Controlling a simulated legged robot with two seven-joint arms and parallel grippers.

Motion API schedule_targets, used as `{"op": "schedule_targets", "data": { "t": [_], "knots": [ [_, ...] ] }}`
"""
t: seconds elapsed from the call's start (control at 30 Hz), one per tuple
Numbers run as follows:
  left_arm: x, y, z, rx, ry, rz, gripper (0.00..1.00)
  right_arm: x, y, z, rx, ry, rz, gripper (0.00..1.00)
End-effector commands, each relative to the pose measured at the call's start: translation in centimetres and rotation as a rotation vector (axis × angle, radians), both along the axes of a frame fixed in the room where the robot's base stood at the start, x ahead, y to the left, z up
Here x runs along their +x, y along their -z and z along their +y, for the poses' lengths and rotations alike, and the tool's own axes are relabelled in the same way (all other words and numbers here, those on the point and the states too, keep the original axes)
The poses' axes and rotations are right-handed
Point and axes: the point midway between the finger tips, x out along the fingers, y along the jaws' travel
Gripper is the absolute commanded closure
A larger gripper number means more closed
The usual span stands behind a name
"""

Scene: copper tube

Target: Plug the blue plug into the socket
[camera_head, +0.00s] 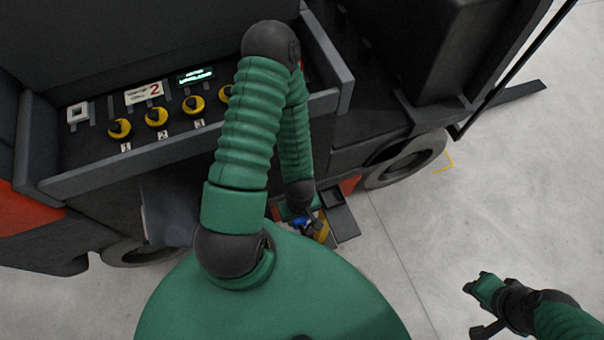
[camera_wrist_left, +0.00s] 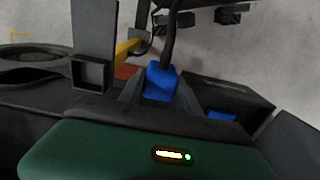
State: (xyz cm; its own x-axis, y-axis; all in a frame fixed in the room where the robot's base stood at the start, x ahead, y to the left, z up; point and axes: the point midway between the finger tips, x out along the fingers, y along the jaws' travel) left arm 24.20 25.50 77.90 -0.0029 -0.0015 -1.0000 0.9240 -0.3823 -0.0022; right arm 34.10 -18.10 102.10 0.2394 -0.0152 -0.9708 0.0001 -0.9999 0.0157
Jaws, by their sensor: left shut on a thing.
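The blue plug (camera_wrist_left: 161,82) sits between the dark fingers of my left gripper (camera_wrist_left: 160,97) in the left wrist view, with a black cable running up from it. My left gripper (camera_head: 305,215) is shut on the plug low beside the vehicle in the head view, where the blue (camera_head: 302,223) shows only in part. A second blue part (camera_wrist_left: 221,117) lies inside a dark box to the right in the wrist view; I cannot tell if it is the socket. My right gripper (camera_head: 482,308) is at the lower right, far from the plug; its jaw state is unclear.
A dark vehicle with yellow knobs (camera_head: 157,117) on a panel fills the upper left. A dark block with a square recess (camera_wrist_left: 91,74) stands left of the plug. A wheel (camera_head: 405,160) is at right. Pale floor (camera_head: 510,170) is free on the right.

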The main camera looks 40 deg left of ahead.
Motion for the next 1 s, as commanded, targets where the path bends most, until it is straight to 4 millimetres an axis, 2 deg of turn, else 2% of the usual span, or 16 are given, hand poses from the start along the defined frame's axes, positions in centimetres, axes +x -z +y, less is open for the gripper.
{"op": "schedule_targets", "data": {
  "t": [0.03,0.1,0.57,0.67,0.77,1.0],
  "knots": [
    [-0.5,-0.4,-0.1,-0.003,-0.002,0.001,0.96,0.0,-0.7,0.0,0.000,0.000,0.001,0.67],
    [-0.7,-0.2,-0.2,-0.003,0.000,-0.003,0.96,0.0,-0.8,0.0,0.000,0.000,0.001,0.67],
    [-0.4,0.0,-0.1,-0.001,0.015,-0.007,0.96,0.0,-0.7,0.0,0.000,0.000,0.001,0.67],
    [1.3,-0.3,-0.1,0.001,0.076,-0.013,0.96,0.0,-0.7,0.0,0.000,0.000,0.001,0.67],
    [4.2,-1.1,-0.6,0.003,0.184,-0.017,0.96,0.0,-0.7,0.0,0.000,0.000,0.001,0.67],
    [11.3,-5.4,-3.4,0.005,0.500,-0.019,0.96,0.0,-0.7,0.0,0.000,0.000,0.001,0.67]
  ]
}}
